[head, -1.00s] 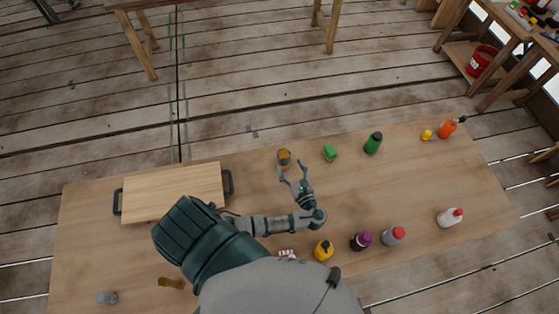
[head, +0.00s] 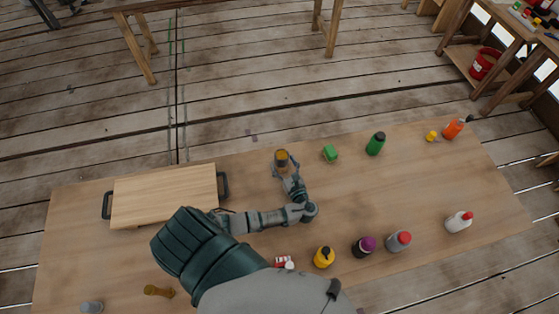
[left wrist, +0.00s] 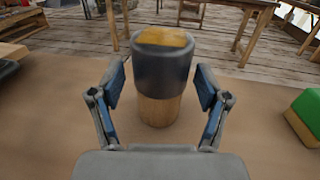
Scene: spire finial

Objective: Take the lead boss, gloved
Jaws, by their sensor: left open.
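A dark grey cylinder with a yellow-brown top, which looks like the lead boss (head: 282,155), stands upright near the table's far edge. In the left wrist view the lead boss (left wrist: 163,72) has a wooden lower part. My left gripper (head: 285,170) is open at its near side. In the left wrist view the blue-padded fingers of my left gripper (left wrist: 160,88) stand on either side of it, with gaps visible. My right gripper is not in view.
A green block (head: 330,153) and a green bottle (head: 375,144) stand to the right of the cylinder. A wooden board with dark handles (head: 165,195) lies to the left. Several bottles, including a yellow one (head: 324,257), line the near edge. The table's right-centre is clear.

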